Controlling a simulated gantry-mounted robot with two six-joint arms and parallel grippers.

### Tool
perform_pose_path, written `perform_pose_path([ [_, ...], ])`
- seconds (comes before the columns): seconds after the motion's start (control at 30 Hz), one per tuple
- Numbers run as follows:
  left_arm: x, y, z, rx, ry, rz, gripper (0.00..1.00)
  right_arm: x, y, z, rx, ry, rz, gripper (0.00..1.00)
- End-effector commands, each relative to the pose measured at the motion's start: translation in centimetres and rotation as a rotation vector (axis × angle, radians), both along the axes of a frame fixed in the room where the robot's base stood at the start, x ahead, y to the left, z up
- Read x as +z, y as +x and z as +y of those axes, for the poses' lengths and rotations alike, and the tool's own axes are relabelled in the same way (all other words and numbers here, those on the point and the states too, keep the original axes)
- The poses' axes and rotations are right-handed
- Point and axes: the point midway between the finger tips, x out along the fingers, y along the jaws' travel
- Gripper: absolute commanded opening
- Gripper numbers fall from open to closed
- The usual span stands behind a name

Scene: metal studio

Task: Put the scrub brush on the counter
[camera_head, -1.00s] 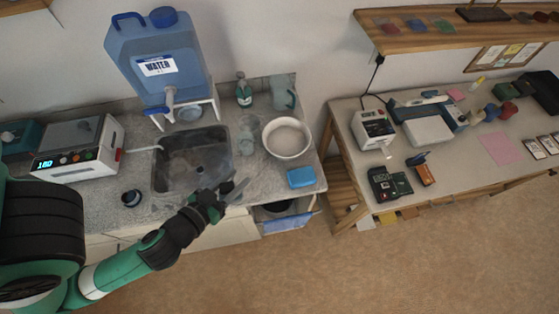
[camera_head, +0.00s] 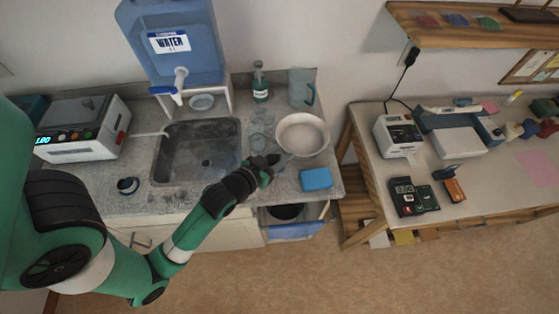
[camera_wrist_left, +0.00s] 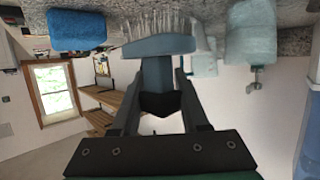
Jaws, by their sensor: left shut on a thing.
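My left gripper (camera_head: 274,160) is over the counter (camera_head: 262,187), between the sink and the white bowl. In the left wrist view, my left gripper (camera_wrist_left: 160,82) is shut on the scrub brush. The scrub brush (camera_wrist_left: 160,45) has a blue-grey head and pale bristles, which point toward the speckled counter at the top of that upside-down picture. I cannot tell whether the bristles touch the counter. In the head view the brush is too small and covered to make out clearly. My right gripper is not in view.
The sink (camera_head: 168,178) is left of the gripper, and the white bowl (camera_head: 323,136) is just right. A blue sponge (camera_head: 316,179) lies near the counter's right front. A clear glass (camera_head: 262,137), a soap bottle (camera_head: 260,90) and a pitcher (camera_head: 300,88) stand behind.

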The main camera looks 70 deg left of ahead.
Motion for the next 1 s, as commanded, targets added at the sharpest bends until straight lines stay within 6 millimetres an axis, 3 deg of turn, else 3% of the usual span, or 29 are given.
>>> perform_pose_path([
  [0.03,-1.5,-0.1,-0.1,0.000,-0.003,0.004,0.00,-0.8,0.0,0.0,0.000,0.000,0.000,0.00],
  [0.13,-2.8,-0.1,-0.1,0.000,-0.002,0.003,0.00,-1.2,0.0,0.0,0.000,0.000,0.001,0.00],
  [0.5,-3.2,-0.1,-0.1,0.000,-0.001,0.001,0.00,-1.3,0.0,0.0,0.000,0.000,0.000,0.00],
  [0.53,-3.1,-0.1,-0.1,0.000,-0.001,0.001,0.48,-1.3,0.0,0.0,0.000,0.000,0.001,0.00],
  [0.67,-3.1,-0.1,-0.1,0.000,-0.001,0.001,0.71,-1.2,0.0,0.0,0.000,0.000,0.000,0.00],
  [1.0,-2.7,-0.1,-0.1,0.000,-0.001,0.001,0.74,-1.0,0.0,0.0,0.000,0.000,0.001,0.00],
])
